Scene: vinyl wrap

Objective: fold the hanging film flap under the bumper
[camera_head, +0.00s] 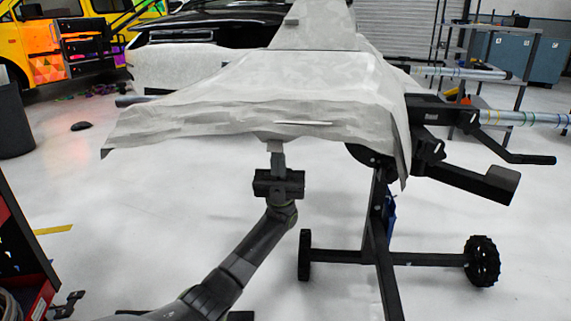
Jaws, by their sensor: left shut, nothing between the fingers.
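The bumper is covered by a pale grey-white film (300,85), so its own surface is hidden. The film's flap (210,123) hangs along the front edge, wrinkled, with a pointed corner at the far left and a longer strip hanging at the right. My left gripper (276,147) points up at the lower edge of the flap near its middle. Its fingers are shut with nothing between them, and the tips meet or nearly meet the film's edge. I cannot tell whether they touch it. My right gripper is not in view.
A black wheeled stand (377,230) holds the bumper, with arms and a handle (530,159) sticking out right. A dark bin (12,120) and a red-edged cart (20,255) stand at left. The floor (130,210) left of my arm is clear.

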